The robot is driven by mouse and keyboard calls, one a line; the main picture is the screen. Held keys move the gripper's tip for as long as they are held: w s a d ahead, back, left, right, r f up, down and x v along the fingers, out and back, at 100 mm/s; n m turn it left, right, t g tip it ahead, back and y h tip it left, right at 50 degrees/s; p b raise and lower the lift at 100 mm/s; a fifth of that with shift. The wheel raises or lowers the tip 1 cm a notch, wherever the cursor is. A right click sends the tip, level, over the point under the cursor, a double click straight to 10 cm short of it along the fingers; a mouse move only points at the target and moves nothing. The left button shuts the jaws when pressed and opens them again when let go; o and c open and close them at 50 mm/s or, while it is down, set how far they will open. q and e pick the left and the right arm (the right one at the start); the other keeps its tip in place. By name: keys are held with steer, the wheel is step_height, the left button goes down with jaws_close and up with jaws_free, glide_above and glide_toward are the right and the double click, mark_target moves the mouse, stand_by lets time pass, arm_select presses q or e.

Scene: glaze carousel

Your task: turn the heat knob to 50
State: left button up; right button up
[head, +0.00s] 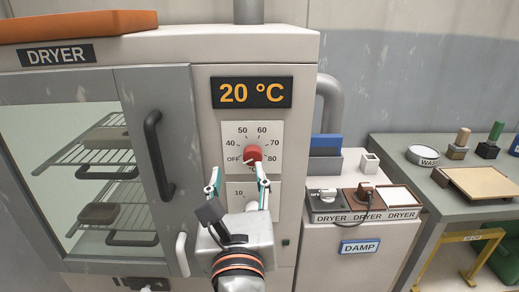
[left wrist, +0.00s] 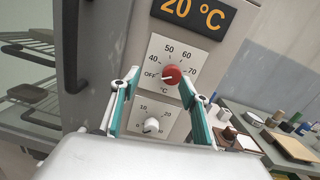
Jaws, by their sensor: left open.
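The red heat knob (head: 252,153) sits on a white dial plate marked OFF and 40 to 80 on the dryer front. Its pointer appears to face OFF. The display (head: 251,93) above reads 20 °C. My left gripper (head: 236,172) is open and empty in front of the dial, its right fingertip just below the knob in the head view. In the left wrist view the knob (left wrist: 172,75) shows between the fingertips (left wrist: 160,77), nearer the right one. I cannot tell whether a finger touches it. My right gripper is not in view.
A second, white knob (left wrist: 151,125) with its own scale sits below. The dryer's dark door handle (head: 158,155) sticks out at the left. To the right stand a low cabinet (head: 365,245) with small items on top and a green table (head: 420,185).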

mark_target(252, 159)
arm_select(q)
steer(key=shift+g+h, duration=0.3)
steer(key=shift+h, duration=0.3)
steer(key=w+d, duration=0.1)
steer(key=w, duration=0.4)
steer(key=w+d, duration=0.1)
steer(key=w, duration=0.1)
steer(key=shift+w+d+f+b, duration=0.3)
steer(key=shift+w+f+b, duration=0.1)
steer(key=c, duration=1.1)
